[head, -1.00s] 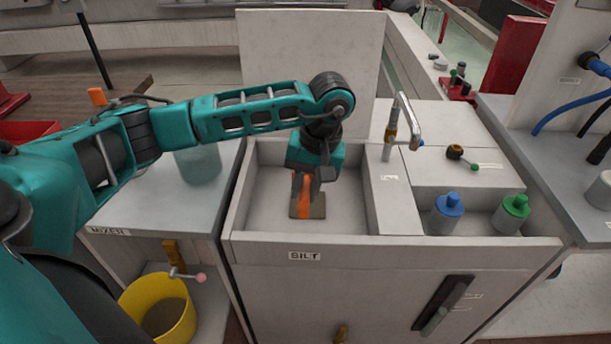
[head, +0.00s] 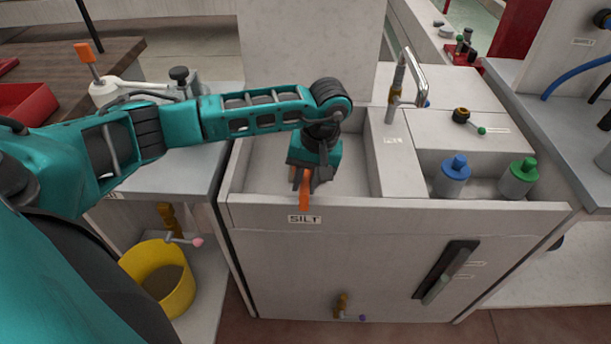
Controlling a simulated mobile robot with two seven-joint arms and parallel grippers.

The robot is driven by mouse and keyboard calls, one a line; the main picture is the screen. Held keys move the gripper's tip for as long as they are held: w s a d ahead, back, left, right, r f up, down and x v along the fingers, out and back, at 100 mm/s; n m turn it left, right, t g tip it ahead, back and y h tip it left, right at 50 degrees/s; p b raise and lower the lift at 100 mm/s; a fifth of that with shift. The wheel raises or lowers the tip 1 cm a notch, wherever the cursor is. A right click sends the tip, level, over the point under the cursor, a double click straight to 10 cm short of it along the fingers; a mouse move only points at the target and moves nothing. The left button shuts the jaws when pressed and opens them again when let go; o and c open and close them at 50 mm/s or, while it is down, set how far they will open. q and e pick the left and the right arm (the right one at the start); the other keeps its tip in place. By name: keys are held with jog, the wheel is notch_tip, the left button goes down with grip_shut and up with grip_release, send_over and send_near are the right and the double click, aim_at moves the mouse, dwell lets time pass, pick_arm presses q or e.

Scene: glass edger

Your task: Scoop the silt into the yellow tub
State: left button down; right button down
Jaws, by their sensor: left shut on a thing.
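My left gripper (head: 312,185) is shut on an orange-handled scoop (head: 304,193). It is low at the front of the white basin (head: 352,188) labelled SILT. The scoop's orange part overlaps the basin's front rim in the picture; its flat grey-brown end does not show now. I cannot tell whether it touches the rim or carries silt. No loose silt shows clearly in the basin. The yellow tub (head: 130,262) stands on a low shelf at the lower left, with a brown-grey surface inside. My right gripper is not in view.
A tap (head: 414,78) rises at the basin's right. Blue-topped (head: 453,177) and green-topped (head: 518,178) bottles stand in a trough further right. A valve with a pink knob (head: 197,242) juts out above the tub. A grey bench lies left of the basin.

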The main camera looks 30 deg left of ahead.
pick_arm(q)
jog(key=b+x, duration=0.2)
jog(key=x, duration=0.2)
jog(key=shift+w+d+f+b, duration=0.1)
jog(key=shift+d+f+b, duration=0.25)
jog(key=shift+b, duration=0.05)
jog(key=shift+w+f, duration=0.1)
jog(key=shift+f, duration=0.05)
jog(key=shift+f+b, duration=0.6)
jog(key=shift+b, duration=0.05)
jog(key=shift+r, duration=0.1)
jog(key=shift+w+a+r, duration=0.1)
jog(key=shift+w+r, duration=0.05)
jog(key=shift+w, duration=0.15)
jog(key=shift+w+a+r, duration=0.15)
jog(key=shift+w, duration=0.05)
